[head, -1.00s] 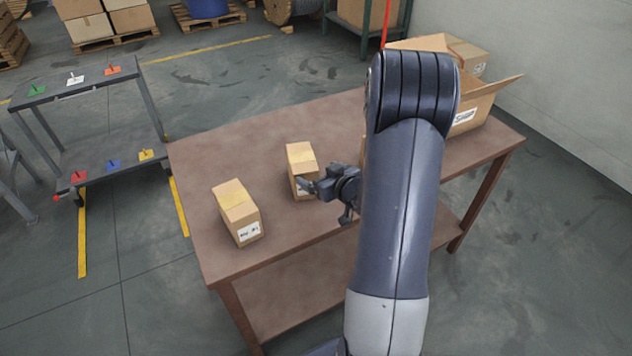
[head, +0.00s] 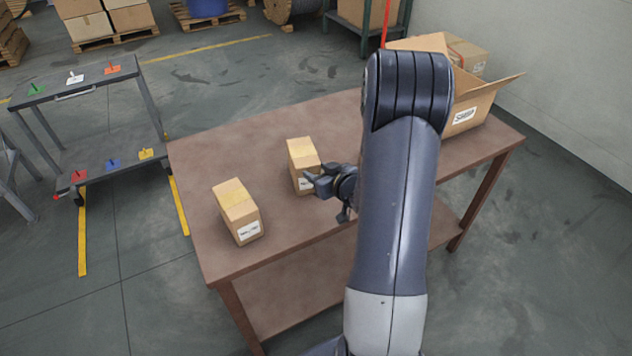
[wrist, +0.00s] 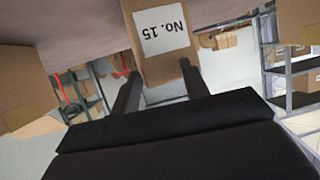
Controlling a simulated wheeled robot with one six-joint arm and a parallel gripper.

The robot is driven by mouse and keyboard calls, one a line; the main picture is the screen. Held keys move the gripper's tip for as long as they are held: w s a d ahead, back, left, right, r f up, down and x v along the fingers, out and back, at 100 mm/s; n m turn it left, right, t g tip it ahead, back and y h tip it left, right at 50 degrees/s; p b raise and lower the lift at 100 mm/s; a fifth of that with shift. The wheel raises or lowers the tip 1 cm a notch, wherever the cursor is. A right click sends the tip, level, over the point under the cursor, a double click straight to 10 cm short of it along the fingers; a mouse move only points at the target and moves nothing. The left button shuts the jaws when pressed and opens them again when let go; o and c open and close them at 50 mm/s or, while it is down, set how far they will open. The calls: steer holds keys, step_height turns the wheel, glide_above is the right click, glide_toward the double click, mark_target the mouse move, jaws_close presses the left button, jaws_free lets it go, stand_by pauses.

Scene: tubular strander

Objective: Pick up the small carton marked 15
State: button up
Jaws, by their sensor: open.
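The small carton marked 15 (head: 302,152) is a brown box with a yellowish tape strip, standing on the brown table in the head view. In the wrist view its white label reads "No. 15" on the carton (wrist: 161,55). My gripper (head: 312,183) is at its near right side, close to the label face. In the wrist view the two dark fingers of my gripper (wrist: 160,88) are apart, with the lower part of the carton's picture between them. Contact cannot be told. My forearm hides part of the table.
A second small carton (head: 237,211) stands to the left, its label unreadable. A large open carton (head: 482,104) is at the table's right end, behind my arm. The brown table (head: 225,155) is clear around the back left. A grey cart (head: 110,148) stands beyond the table's left end.

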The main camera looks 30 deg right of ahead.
jaws_close()
stand_by(0.6)
